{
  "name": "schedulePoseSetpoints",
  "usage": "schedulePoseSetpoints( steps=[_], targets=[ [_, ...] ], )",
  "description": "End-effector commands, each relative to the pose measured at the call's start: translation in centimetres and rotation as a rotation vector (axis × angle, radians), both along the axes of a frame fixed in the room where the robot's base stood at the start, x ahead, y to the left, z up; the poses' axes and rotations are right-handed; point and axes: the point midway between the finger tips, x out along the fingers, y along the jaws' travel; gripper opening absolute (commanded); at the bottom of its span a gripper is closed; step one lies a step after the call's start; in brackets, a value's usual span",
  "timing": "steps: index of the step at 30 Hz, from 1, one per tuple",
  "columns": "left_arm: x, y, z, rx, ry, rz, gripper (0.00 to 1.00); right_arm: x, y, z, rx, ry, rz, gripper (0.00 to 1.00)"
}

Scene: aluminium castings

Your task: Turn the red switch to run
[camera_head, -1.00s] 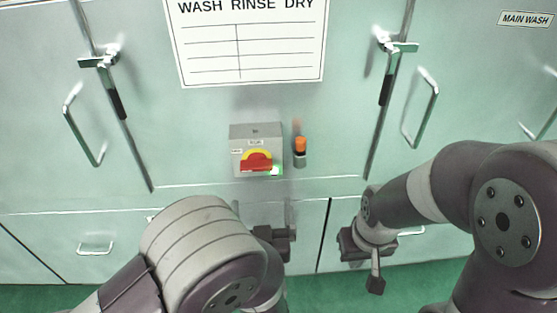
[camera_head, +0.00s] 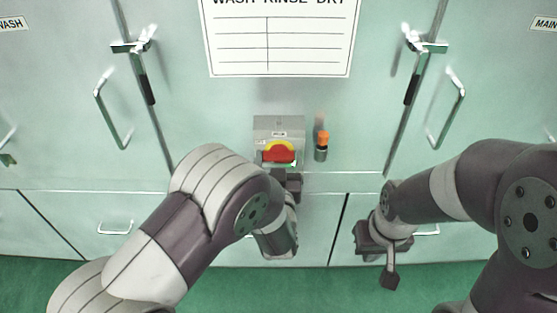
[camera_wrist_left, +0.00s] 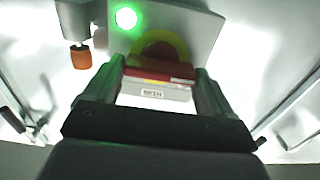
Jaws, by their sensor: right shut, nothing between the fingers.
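The red switch (camera_head: 278,152) is a red handle on a yellow round plate, on the front of a grey box (camera_head: 278,125) on the pale green machine wall. The handle lies level in the head view. My left gripper (camera_head: 279,168) is just below and in front of it, partly hiding the box's lower edge. In the left wrist view the red switch (camera_wrist_left: 160,75) sits between the tips of my left gripper (camera_wrist_left: 160,78), whose fingers are wide apart at its two ends; contact cannot be told. My right gripper (camera_head: 388,278) is shut and empty, low at the right.
An orange-topped part (camera_head: 322,145) stands right of the box, close to my left gripper. A green light (camera_wrist_left: 126,17) glows on the box. A wash chart (camera_head: 282,40) hangs above. Door handles (camera_head: 112,110) stick out on both sides. Green floor (camera_head: 330,285) lies below.

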Motion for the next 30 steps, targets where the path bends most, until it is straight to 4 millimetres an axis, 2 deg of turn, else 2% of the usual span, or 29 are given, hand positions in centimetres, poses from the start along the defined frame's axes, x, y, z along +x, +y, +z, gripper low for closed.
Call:
schedulePoseSetpoints(
  steps=[1,2,16,30],
  targets=[
    [0.0,0.0,0.0,0.000,0.000,-0.001,0.58,0.0,0.0,0.0,0.000,0.000,0.000,0.00],
    [0.0,0.0,0.0,0.000,0.000,-0.001,0.50,0.0,0.0,0.0,0.000,0.000,0.000,0.00],
    [0.0,-0.1,0.2,0.067,-0.003,0.000,0.50,0.0,0.0,0.4,0.000,0.000,0.000,0.00],
    [0.0,-0.3,0.4,0.459,-0.004,0.000,0.50,0.0,0.0,2.0,0.000,0.000,0.000,0.00]
  ],
)
